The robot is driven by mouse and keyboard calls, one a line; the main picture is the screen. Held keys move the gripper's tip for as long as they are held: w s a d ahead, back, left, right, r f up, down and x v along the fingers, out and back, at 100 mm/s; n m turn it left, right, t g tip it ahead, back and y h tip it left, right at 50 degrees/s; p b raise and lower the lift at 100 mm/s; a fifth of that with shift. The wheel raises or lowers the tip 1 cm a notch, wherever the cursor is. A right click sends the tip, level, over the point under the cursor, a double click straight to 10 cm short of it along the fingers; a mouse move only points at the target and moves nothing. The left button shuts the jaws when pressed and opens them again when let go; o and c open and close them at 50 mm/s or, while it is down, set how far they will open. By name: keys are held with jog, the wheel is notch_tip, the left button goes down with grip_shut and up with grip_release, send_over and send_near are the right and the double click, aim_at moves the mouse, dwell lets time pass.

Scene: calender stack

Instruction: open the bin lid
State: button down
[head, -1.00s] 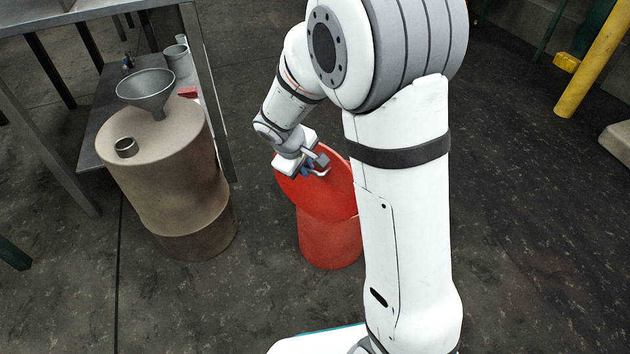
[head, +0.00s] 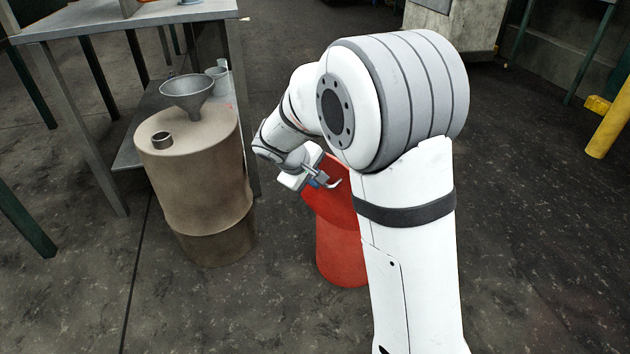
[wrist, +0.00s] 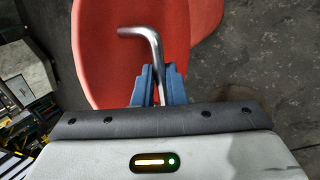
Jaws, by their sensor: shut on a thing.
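The red bin (head: 340,262) stands on the floor, partly hidden behind my arm in the head view. Its red lid (head: 338,207) looks tilted above the body, though my arm hides much of it and I cannot tell the exact angle. My gripper (head: 322,181) is at the lid's near left side. In the wrist view the blue fingers (wrist: 158,82) are shut on a bent metal bar handle (wrist: 143,34). The red lid surface (wrist: 100,50) fills the space behind the handle, with another red part of the bin at right.
A tan drum (head: 195,185) with a funnel (head: 187,90) on top stands left of the bin. A metal table (head: 140,20) is behind it. A yellow post (head: 607,125) stands at far right. The dark floor right of my arm is mostly clear.

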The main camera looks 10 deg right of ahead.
jog(key=c, duration=1.5)
grip_release()
jog(key=p+v, duration=0.3)
jog(key=v, duration=0.4)
jog(key=shift+a+r, duration=0.2)
jog(key=shift+r, duration=0.1)
